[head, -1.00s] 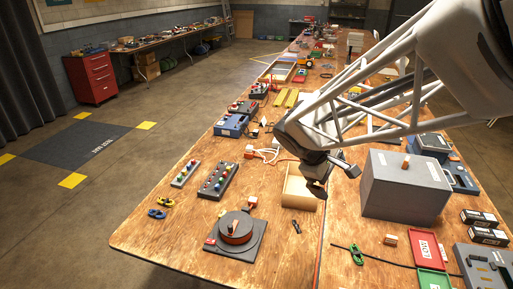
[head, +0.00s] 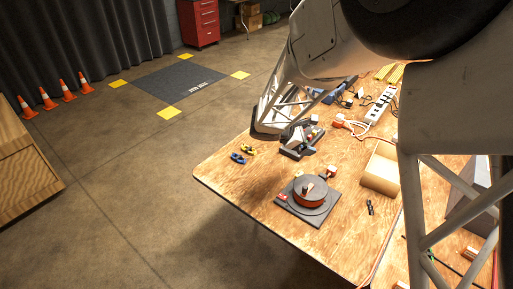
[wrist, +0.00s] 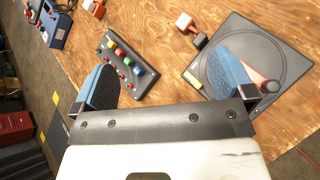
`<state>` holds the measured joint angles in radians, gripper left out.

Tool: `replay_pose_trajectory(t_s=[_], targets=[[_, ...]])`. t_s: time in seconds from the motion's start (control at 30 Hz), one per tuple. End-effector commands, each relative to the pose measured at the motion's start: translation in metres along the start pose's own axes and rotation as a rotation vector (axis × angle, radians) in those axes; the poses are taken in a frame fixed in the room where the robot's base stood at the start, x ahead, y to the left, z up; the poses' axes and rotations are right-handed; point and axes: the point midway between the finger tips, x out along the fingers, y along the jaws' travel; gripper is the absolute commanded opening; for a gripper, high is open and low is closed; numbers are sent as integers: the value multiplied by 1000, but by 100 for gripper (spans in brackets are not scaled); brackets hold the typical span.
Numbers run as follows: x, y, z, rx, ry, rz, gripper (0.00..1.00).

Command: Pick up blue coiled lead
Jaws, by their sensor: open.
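My gripper (head: 298,138) is above the button box, to the right of the blue lead, and partly hidden by my arm. In the wrist view my gripper (wrist: 167,78) is open and empty, with its two blue-padded fingers wide apart. The blue lead does not show in the wrist view.
A button box (wrist: 127,65) with coloured knobs lies beneath my gripper. A round turntable device (head: 309,192) stands to the right of the lead. The table's left edge (head: 205,165) is close to the lead.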

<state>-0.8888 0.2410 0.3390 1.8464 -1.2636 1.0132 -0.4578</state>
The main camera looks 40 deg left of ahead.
Motion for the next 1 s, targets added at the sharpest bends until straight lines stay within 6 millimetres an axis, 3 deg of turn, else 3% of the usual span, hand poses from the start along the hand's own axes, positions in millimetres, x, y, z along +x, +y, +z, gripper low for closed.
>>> replay_pose_trajectory(t_s=[0.03, 0.3, 0.6, 0.8, 1.0], targets=[[-5, 8, -25, -49, -5, 30, 100], [-36, 44, -140, -295, -42, 204, 100], [-78, 61, -267, -535, -92, 392, 100], [-95, 62, -312, -618, -112, 462, 100], [-98, 62, -321, -635, -117, 476, 100]])
